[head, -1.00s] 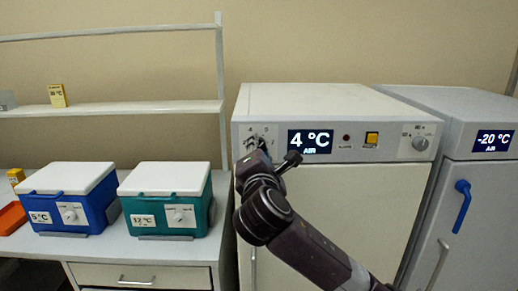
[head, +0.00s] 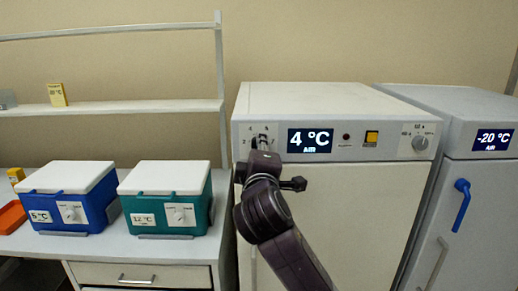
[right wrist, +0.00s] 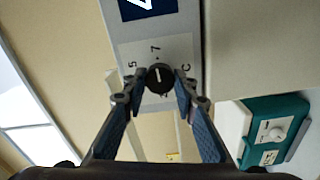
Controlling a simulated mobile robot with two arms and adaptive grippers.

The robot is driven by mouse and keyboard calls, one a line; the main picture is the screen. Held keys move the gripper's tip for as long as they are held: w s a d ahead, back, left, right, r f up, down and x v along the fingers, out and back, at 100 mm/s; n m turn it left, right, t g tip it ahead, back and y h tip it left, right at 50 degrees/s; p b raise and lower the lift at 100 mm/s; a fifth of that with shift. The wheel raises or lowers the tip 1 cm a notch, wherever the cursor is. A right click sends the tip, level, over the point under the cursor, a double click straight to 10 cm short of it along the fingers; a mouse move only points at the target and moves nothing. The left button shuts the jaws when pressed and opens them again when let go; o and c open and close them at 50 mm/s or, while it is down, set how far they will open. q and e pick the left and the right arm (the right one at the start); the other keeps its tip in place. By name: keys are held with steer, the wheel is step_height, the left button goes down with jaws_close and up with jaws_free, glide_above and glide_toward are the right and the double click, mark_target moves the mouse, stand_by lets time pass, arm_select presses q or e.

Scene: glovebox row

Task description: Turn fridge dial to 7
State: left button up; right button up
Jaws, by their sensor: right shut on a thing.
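The fridge dial (right wrist: 160,79) is a round black knob on a light plate marked with numbers, among them a 5 and a 7. A short white line shows on its face, running roughly along the direction of the 7, but I cannot read the exact setting. The fingers of my right gripper (right wrist: 160,86) are on both sides of the dial and shut on it. In the head view my right gripper (head: 262,146) is at the left end of the white fridge's (head: 335,215) panel, hiding most of the dial. The fridge display (head: 310,141) reads 4 °C. My left gripper is out of view.
A yellow button (head: 371,138) and a second, light knob (head: 419,142) sit farther right on the panel. A -20 °C unit (head: 485,195) stands to the right. A blue cooler box (head: 70,197) and a teal one (head: 167,199) stand on the left bench.

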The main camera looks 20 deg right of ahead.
steer(key=shift+f+m, duration=0.15)
steer(key=shift+m, duration=0.25)
steer(key=o, duration=1.2)
steer(key=shift+c, duration=0.2)
steer(key=shift+s, duration=0.1)
steer(key=v, duration=1.2)
